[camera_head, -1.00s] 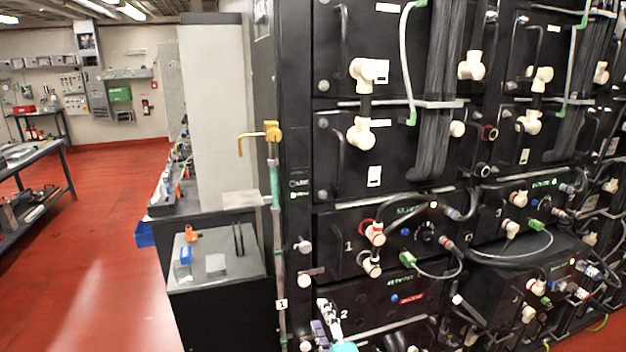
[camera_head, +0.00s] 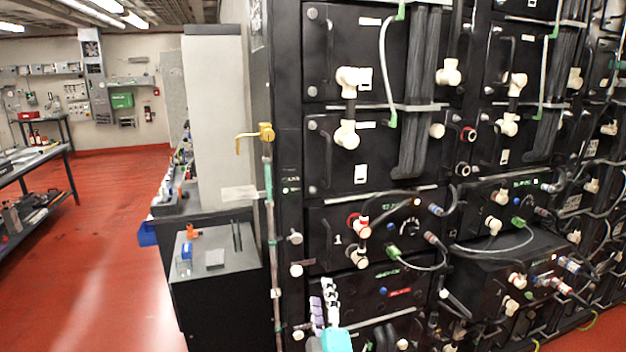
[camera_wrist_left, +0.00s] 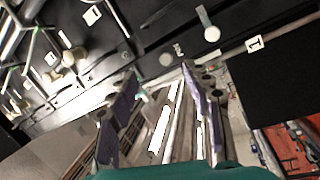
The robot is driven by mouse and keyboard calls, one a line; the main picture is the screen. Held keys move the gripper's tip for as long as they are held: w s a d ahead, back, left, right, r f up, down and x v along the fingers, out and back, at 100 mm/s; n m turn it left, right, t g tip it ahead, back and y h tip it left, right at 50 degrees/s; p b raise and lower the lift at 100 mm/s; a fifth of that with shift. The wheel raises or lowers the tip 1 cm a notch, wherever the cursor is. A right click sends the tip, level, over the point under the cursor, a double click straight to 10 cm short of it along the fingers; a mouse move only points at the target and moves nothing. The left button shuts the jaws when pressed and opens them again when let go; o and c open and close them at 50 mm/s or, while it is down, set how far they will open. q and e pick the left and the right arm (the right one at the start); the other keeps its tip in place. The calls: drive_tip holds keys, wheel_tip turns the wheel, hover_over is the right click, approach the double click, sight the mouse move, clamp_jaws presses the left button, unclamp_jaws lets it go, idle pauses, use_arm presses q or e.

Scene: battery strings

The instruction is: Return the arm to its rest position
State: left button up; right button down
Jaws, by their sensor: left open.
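My left gripper (camera_head: 323,305) shows at the bottom of the head view, in front of the lower battery modules of the black rack (camera_head: 330,160). It has purple finger pads and a teal body. In the left wrist view its two fingers (camera_wrist_left: 160,105) stand apart with nothing held between them. The rack front (camera_wrist_left: 150,45) lies beyond the fingers there. My right gripper is in neither view.
A grey-topped stand (camera_head: 215,259) with small items is left of the rack. A yellow-handled pole (camera_head: 268,190) runs down the rack's left edge. Cables and connectors (camera_head: 415,255) stick out from the modules. The red floor (camera_head: 110,260) at left is open.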

use_arm(q)
drive_tip(key=s+a+r+m+g+h, duration=0.2)
drive_tip(key=s+r+m+h, duration=0.15)
drive_tip(key=m+h, duration=0.6)
drive_tip(key=s+a+f+m+g+y, duration=0.6)
drive_tip(key=s+a+f+g, duration=0.4)
drive_tip(key=s+a+f, duration=0.7)
drive_tip(key=shift+s+a+f+g+y, duration=0.3)
drive_tip(key=shift+s+a+y, duration=0.25)
drive_tip(key=shift+s, duration=0.7)
